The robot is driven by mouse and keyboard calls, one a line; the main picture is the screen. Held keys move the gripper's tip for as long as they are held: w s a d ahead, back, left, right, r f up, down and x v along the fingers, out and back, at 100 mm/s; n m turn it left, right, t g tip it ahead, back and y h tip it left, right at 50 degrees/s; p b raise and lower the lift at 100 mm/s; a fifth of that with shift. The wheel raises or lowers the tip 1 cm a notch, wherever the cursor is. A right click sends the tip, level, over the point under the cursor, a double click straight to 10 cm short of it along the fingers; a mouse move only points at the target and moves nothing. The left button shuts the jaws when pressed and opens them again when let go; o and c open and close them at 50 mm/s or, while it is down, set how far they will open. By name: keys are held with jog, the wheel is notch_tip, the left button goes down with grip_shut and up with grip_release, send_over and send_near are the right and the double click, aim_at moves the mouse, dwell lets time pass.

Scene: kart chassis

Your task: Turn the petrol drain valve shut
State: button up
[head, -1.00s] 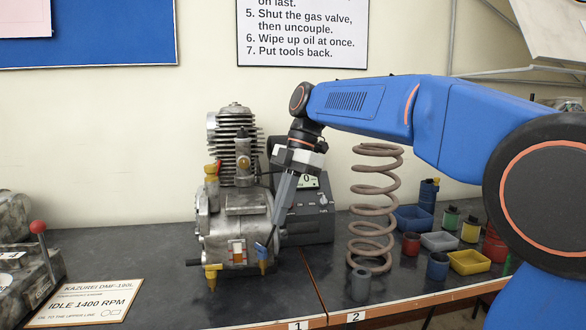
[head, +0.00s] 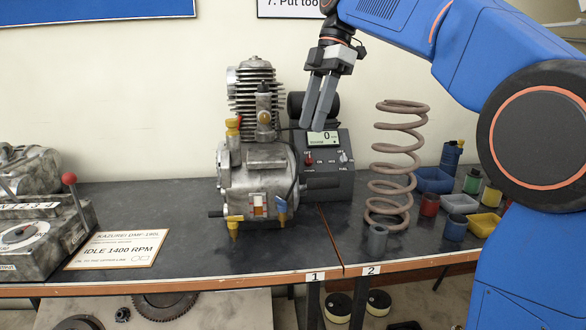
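The grey metal engine (head: 258,178) stands upright on the bench. A small blue-handled tap (head: 281,208) sits low on its right front. A yellow tap (head: 234,225) points down at its lower left. No readable label shows which one drains petrol, and I cannot tell the exact handle angles at this size. My gripper (head: 312,127) hangs fingers down, up and to the right of the engine, in front of the control box. Its two fingers are apart with nothing between them, and it is clear of both taps.
The control box (head: 330,184) reads 0 and has a red knob (head: 308,160). A rusty coil spring (head: 394,170) stands right of it. Coloured bins and cups (head: 460,203) are further right. A sign (head: 117,249) lies left of the engine. The bench front before the engine is clear.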

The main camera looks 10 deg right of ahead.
jog(key=s+a+m+h, duration=0.1)
jog(key=a+m, duration=0.2)
jog(key=m, duration=0.1)
jog(key=m+t+h, duration=0.2)
jog(key=m+h, duration=0.1)
jog(key=m, duration=1)
send_near(282, 200)
jog(key=shift+m, duration=0.3)
jog(key=f, duration=0.9)
jog(key=shift+w+d, duration=0.1)
jog(key=shift+d, duration=0.2)
grip_shut()
